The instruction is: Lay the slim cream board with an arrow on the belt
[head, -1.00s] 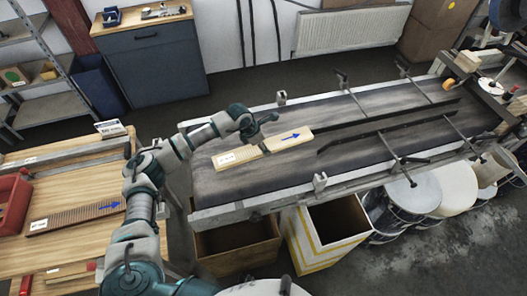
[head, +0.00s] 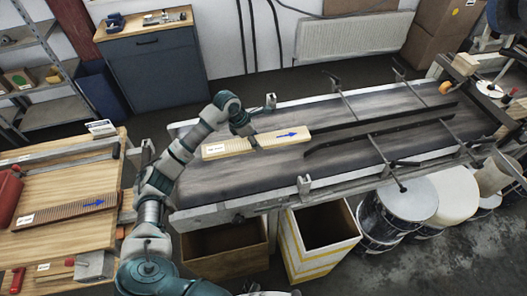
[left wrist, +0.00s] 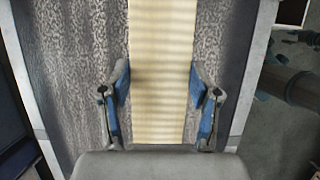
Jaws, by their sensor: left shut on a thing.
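The slim cream board (head: 232,147) with a blue arrow lies lengthwise over the near-left part of the conveyor belt (head: 235,180), towards its far side. Its arrow (head: 291,134) points right, and a white label (head: 214,150) is at its left end. My left gripper (head: 251,139) is shut across the board's middle. In the left wrist view my left gripper (left wrist: 160,95) has one finger on each long side of the board (left wrist: 162,45), with the belt (left wrist: 75,60) behind. I cannot tell whether the board touches the belt. My right gripper is not in view.
Dark guide rails (head: 385,125) on brackets begin near the board's arrow end. A brown slatted board (head: 68,209) with a blue arrow lies on the wooden table (head: 60,240) at left. Open boxes (head: 222,250) and drums (head: 395,215) stand below the belt's front edge.

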